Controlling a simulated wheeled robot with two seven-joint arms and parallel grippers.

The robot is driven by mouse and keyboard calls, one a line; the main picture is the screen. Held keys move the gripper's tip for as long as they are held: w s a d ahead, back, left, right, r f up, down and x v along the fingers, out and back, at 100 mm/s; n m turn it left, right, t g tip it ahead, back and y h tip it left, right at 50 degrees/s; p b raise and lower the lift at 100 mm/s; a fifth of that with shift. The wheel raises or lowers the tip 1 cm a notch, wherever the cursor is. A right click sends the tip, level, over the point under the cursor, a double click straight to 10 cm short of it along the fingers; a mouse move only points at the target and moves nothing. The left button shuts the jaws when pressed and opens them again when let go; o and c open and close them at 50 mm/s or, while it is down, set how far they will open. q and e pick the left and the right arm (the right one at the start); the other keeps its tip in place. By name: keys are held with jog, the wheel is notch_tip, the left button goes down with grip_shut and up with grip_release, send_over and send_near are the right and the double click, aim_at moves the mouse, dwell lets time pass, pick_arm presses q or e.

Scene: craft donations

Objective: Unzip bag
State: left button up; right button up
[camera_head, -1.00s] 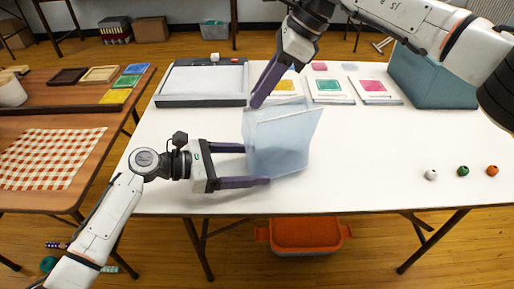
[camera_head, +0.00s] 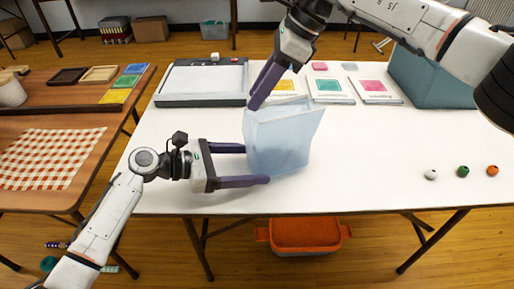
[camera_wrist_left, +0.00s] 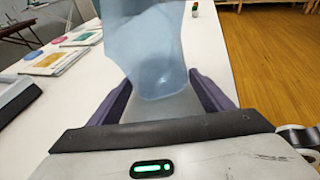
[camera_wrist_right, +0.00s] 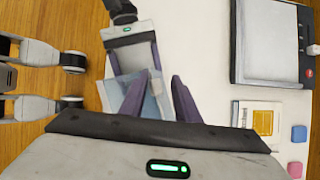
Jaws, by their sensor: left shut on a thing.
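A translucent pale blue bag (camera_head: 280,143) stands upright on the white table in the head view. My left gripper (camera_head: 257,164) is low beside it, its two purple fingers on either side of the bag's lower part and shut on it. The bag (camera_wrist_left: 155,60) also rises between those fingers in the left wrist view. My right gripper (camera_head: 254,103) comes from above to the bag's upper left corner. In the right wrist view its fingers (camera_wrist_right: 160,78) stand apart, with the bag below them. The zip pull cannot be made out.
A black-framed light board (camera_head: 203,82) and several colored cards lie behind the bag. A teal case (camera_head: 432,77) stands at the back right. Small white, green and orange balls (camera_head: 463,171) lie at the right. The table's front middle is clear.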

pick_arm(q)
jog(key=shift+c, duration=0.5)
pick_arm(e)
jog(key=shift+r, duration=3.6)
pick_arm(q)
jog(key=o, duration=0.9)
